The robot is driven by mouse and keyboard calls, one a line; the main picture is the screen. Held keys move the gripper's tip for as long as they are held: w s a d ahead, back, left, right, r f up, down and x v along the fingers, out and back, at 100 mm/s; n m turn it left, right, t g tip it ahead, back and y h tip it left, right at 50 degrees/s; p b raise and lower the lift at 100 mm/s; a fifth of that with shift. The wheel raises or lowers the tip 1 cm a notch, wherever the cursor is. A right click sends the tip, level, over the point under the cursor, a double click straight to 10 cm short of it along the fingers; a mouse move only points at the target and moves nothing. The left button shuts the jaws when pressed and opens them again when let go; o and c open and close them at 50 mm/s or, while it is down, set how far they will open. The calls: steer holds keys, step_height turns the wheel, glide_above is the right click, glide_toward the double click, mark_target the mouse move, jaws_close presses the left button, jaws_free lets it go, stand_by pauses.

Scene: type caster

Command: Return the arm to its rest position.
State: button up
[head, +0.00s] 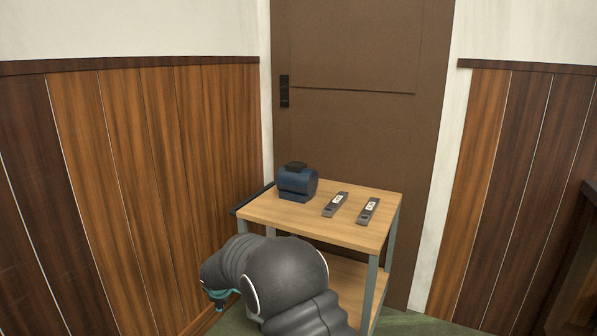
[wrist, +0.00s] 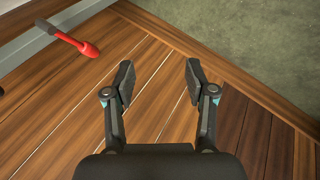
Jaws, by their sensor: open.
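My gripper (wrist: 159,80) is open in the wrist view, with its two dark fingers apart and nothing between them. Wood panelling and green floor lie beyond the fingertips. In the head view my dark grey arm is bent in front of the cart's left side, and the gripper is mostly hidden behind it. A small teal part shows at the arm's lower left, near the panelled wall.
A wooden-topped cart (head: 290,215) stands before a brown door (head: 350,130). On it are a blue motor-like object (head: 297,182) and two small grey devices (head: 335,204) (head: 368,210). A red-handled tool (wrist: 88,49) shows at the wrist view's upper left. Panelled wall (head: 150,180) is close at left.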

steer(key=s+d+f+m+g+h, duration=0.1)
steer(key=s+d+f+m, duration=0.1)
steer(key=s+d, duration=0.25)
steer(key=s+d+r+m, duration=0.5)
steer(key=s+d+r, duration=0.3)
steer(key=s+d, duration=0.3)
steer(key=s+d+r+m, duration=0.5)
steer(key=s+d+r, duration=0.4)
steer(key=s+d, duration=0.2)
steer(key=s+d+r+m, duration=0.4)
steer(key=s+d+r, duration=0.4)
steer(key=s+d, duration=0.3)
steer(key=s, duration=0.3)
steer(key=shift+d+r+m+h, duration=0.15)
steer(key=shift+d+m+h, duration=0.15)
steer(key=shift+m, duration=0.1)
